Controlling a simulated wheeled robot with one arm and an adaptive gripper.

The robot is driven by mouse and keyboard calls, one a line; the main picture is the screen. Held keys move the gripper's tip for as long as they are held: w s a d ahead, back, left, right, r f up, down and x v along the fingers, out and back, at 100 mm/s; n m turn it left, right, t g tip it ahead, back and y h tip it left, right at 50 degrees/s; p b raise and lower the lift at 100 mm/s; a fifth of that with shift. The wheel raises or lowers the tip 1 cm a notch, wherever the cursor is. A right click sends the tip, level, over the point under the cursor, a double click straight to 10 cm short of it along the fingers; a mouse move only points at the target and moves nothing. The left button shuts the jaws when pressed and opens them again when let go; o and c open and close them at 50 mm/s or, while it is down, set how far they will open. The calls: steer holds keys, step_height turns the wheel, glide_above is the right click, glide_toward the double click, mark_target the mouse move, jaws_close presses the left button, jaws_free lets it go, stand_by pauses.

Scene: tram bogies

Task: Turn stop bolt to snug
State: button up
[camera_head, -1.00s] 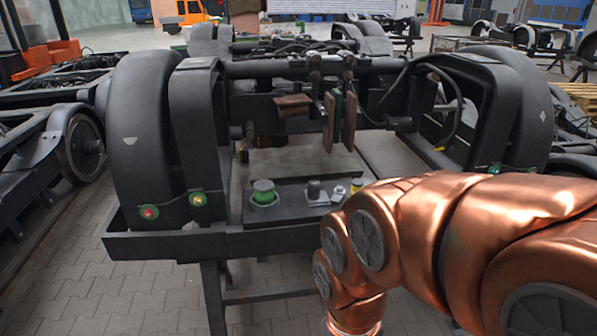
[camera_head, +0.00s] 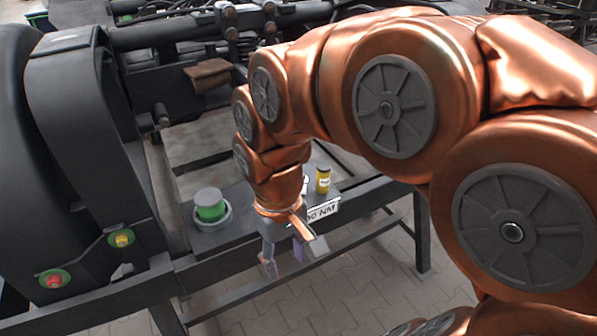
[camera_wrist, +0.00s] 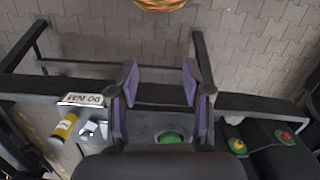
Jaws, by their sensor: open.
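My gripper (camera_head: 285,256) points down at the front edge of the bench shelf, fingers apart with nothing between them. In the wrist view the two purple-padded fingers (camera_wrist: 160,84) spread over the shelf's edge, with floor beyond. I cannot make out the stop bolt now; the spot where a dark bolt stood on a pale plate is behind my gripper. A small pale metal piece (camera_wrist: 93,130) shows left of the fingers in the wrist view. A torque label reading NM (camera_head: 321,211) is on the shelf's front edge; it also shows in the wrist view (camera_wrist: 80,99).
A green knob in a grey collar (camera_head: 210,206) stands left of my gripper. A yellow container (camera_head: 323,179) stands to the right. Red (camera_head: 54,279) and yellow (camera_head: 121,238) buttons sit at the left. The bogie frame is behind; paved floor in front is open.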

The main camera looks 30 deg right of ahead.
steer(key=w+d+b, duration=0.2)
steer(key=w+d, duration=0.1)
steer(key=w, duration=0.9)
steer(key=w+d+f+m+b, duration=0.1)
steer(key=w+d, duration=0.5)
steer(key=w+d+f+m+t+b, duration=0.1)
steer(key=w+d+f+b, duration=0.1)
steer(key=w+d, duration=0.4)
steer(key=w+d+f+m+b, duration=0.1)
steer(key=w+d+f+b, duration=0.1)
steer(key=w+d, duration=0.3)
steer(key=shift+w+d+f, duration=0.1)
steer(key=shift+w+d, duration=0.1)
steer(key=shift+d, duration=0.5)
steer(key=shift+w+d+f, duration=0.1)
steer(key=shift+w+d, duration=0.1)
steer(key=shift+d, duration=0.5)
steer(key=shift+d+f+m, duration=0.2)
steer(key=shift+d+m, duration=0.1)
steer(key=shift+d, duration=0.1)
steer(key=shift+f+p, duration=0.3)
steer(key=shift+f, duration=3.45)
jaws_close()
